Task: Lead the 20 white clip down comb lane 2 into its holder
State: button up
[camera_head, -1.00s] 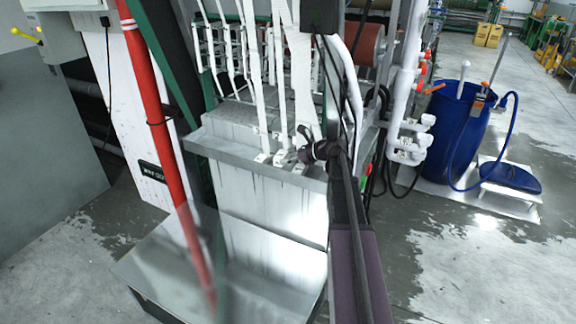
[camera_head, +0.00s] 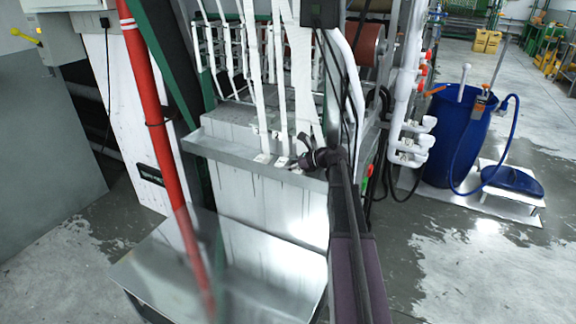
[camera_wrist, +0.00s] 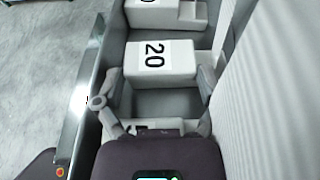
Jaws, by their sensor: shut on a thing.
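The 20 white clip (camera_wrist: 153,61) is a pale block with a black 20 on its label, in the middle of the wrist view. My gripper (camera_wrist: 152,91) has one finger near each side of its near end and is shut on it; the exact finger contact is hard to see. In the head view my gripper (camera_head: 312,160) is at the right end of the grey ledge, at the foot of a wide white webbing strip (camera_head: 305,90). The held clip is mostly hidden there. The comb lanes and the holder cannot be told apart clearly.
Other white clips (camera_head: 262,158) sit on the ledge to the left, with webbing rising from them. Another labelled block (camera_wrist: 165,12) lies beyond the 20 clip. White pipes (camera_head: 408,100) and a blue barrel (camera_head: 455,135) stand to the right. A red post (camera_head: 160,130) stands left.

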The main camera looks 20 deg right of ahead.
jog(key=shift+f, duration=0.25)
jog(key=o, duration=0.8)
jog(key=shift+r, duration=0.1)
jog(key=p+v, duration=0.4)
jog(key=v, duration=0.8)
jog(key=shift+s, duration=0.2)
dwell(0.4)
